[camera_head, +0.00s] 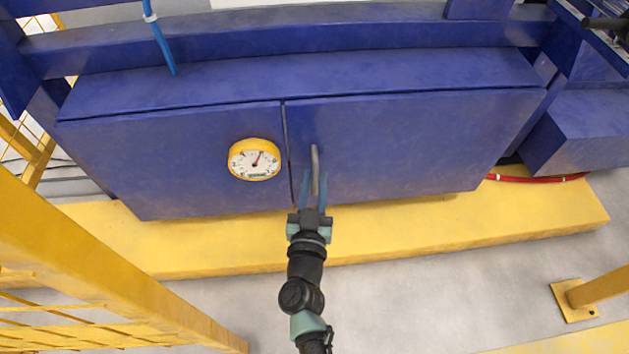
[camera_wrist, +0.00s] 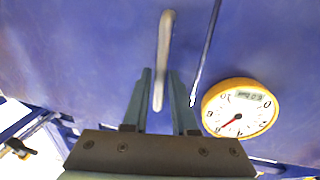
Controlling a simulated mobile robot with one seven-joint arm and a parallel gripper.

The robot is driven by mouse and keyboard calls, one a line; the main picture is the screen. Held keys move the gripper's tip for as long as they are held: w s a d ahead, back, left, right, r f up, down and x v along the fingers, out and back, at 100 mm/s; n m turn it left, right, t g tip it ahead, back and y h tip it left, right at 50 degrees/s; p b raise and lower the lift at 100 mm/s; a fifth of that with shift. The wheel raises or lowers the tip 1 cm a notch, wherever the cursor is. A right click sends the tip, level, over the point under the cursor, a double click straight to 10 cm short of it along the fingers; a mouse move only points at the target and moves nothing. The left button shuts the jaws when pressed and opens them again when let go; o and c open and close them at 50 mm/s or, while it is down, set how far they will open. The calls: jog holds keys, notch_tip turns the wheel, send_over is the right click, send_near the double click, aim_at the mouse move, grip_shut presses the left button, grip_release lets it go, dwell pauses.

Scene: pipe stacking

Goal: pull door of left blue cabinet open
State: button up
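A blue cabinet has two front doors, both shut, with a thin dark seam between them. The left door (camera_head: 190,150) carries a round yellow gauge; the right door (camera_head: 410,140) carries a grey bar handle (camera_head: 315,165) near the seam. The handle also shows in the wrist view (camera_wrist: 165,45), upright between my fingertips. My gripper (camera_head: 314,180) is open, with one finger on each side of the handle's lower part. Gaps show between the fingers and the bar in the wrist view. How deep the handle sits between the fingers is hard to tell.
The yellow gauge (camera_head: 254,159) sits left of the seam. A yellow plinth (camera_head: 420,220) runs along the cabinet's foot. A yellow railing (camera_head: 90,260) stands at the left, and a yellow post (camera_head: 597,290) at the right. Grey floor (camera_head: 430,290) is clear in front.

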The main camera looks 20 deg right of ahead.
grip_shut()
dwell(1.1)
